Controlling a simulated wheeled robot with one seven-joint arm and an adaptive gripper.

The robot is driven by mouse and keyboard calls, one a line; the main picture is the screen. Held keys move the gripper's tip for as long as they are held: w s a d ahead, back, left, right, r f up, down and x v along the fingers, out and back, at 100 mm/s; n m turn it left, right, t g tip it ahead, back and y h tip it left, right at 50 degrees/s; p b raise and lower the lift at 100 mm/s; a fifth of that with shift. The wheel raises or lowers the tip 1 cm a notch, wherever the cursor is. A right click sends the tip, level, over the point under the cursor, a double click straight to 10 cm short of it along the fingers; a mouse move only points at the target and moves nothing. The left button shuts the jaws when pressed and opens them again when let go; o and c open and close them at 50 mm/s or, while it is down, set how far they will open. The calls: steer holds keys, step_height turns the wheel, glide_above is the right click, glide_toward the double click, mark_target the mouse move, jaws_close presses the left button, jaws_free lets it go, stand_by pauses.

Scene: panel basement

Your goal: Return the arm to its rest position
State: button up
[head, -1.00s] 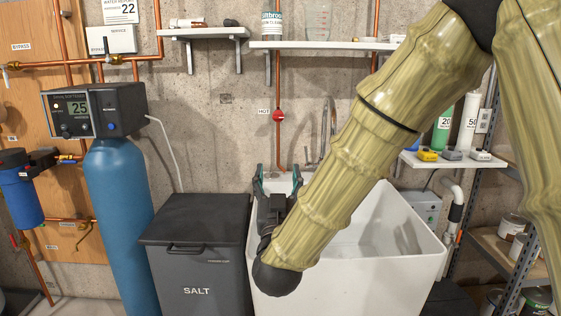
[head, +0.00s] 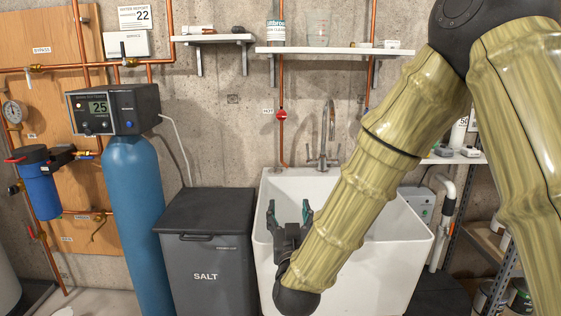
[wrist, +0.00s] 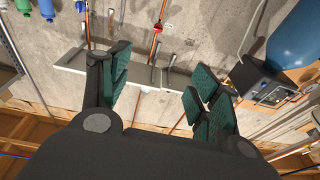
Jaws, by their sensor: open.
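My gripper (head: 289,214) is open and empty, with its fingers pointing up in front of the white sink's left part in the head view. In the wrist view its green-padded fingers (wrist: 160,88) stand wide apart with nothing between them. My arm, in a bamboo-like finish, comes down from the upper right to the gripper and hides part of the sink and wall.
The white sink (head: 385,278) with a tall faucet (head: 327,135) is behind my gripper. A grey salt bin (head: 208,255) and blue tank (head: 135,220) stand left. A wall shelf (head: 335,52) hangs above. A metal rack (head: 480,250) stands right.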

steer(key=s+d+f+g+p, duration=0.2)
steer(key=s+d+f+g, duration=0.15)
steer(key=f, duration=0.65)
steer(key=s+d+f+g+p, duration=0.25)
steer(key=s+f, duration=0.25)
steer(key=f, duration=0.6)
steer(key=s+d+f+g+p, duration=0.1)
steer(key=s+d+f+g, duration=0.25)
steer(key=f, duration=0.65)
steer(key=s+d+f+g+p, duration=0.1)
steer(key=s+d+f+g, duration=0.2)
steer(key=s, duration=0.7)
steer(key=s+d+f+g+p, duration=0.2)
steer(key=s+d+f+g, duration=0.2)
steer(key=s, duration=0.6)
steer(key=s+d+f+g+p, duration=0.1)
steer(key=s+d+f+g, duration=0.2)
steer(key=s, duration=0.7)
step_height(320, 180, down, 3)
steer(key=shift+s+d+r+m+h+p, duration=0.15)
steer(key=shift+s+d+m+h+p, duration=0.15)
steer(key=shift+s+d+m, duration=0.15)
steer(key=shift+w+g, duration=0.15)
steer(key=shift+g, duration=0.1)
